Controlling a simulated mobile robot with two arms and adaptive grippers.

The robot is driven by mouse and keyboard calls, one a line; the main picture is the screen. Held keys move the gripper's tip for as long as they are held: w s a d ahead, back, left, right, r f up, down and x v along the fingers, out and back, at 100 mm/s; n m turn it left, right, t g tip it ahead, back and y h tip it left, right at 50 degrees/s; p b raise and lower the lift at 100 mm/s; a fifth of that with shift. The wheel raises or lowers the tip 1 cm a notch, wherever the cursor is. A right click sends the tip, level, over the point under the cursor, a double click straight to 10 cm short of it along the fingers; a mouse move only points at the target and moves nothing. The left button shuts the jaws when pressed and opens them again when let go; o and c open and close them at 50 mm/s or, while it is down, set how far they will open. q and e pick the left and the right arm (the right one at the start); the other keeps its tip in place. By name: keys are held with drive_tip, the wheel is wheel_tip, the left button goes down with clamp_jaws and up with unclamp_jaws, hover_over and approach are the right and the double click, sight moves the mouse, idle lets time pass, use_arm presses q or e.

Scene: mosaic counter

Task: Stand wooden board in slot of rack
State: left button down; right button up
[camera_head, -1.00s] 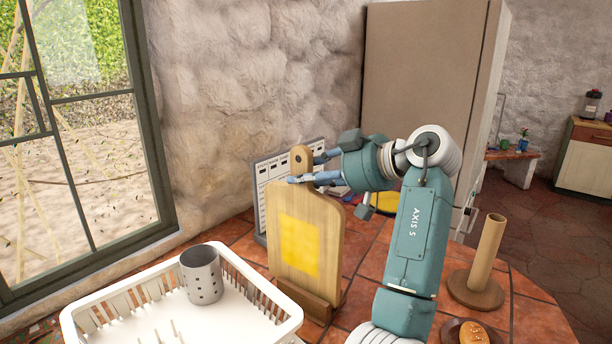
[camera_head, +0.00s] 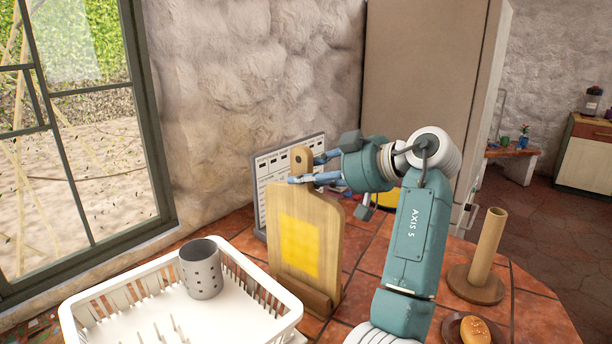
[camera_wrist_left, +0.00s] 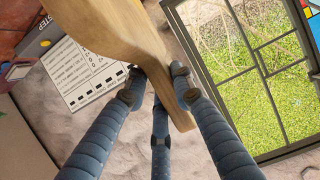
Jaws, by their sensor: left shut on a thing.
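The wooden board (camera_head: 325,225) has a yellow square on its face and a handle with a hole at the top. It stands near upright on the counter's left side. My left gripper (camera_head: 305,168) is shut on the board's handle from the right. In the left wrist view, the blue fingers (camera_wrist_left: 160,95) close around the handle of the board (camera_wrist_left: 120,30). The low brown wooden rack (camera_head: 322,303) is at the board's lower edge. The board's bottom is hidden by the rack's front, so I cannot tell how deep it sits in the slot. My right gripper is out of view.
A white dish basket (camera_head: 82,310) with a grey perforated cup (camera_head: 201,270) stands at front left. A wooden paper-roll holder (camera_head: 488,250) and a plate with a bun (camera_head: 475,330) are to the right.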

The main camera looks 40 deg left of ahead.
use_arm(q)
drive_tip(key=c, duration=1.4)
unclamp_jaws()
drive_tip(key=shift+r, duration=0.15)
drive_tip(key=shift+f, duration=0.2)
drive_tip(key=v, duration=1.2)
drive_tip(key=shift+d+r, duration=0.1)
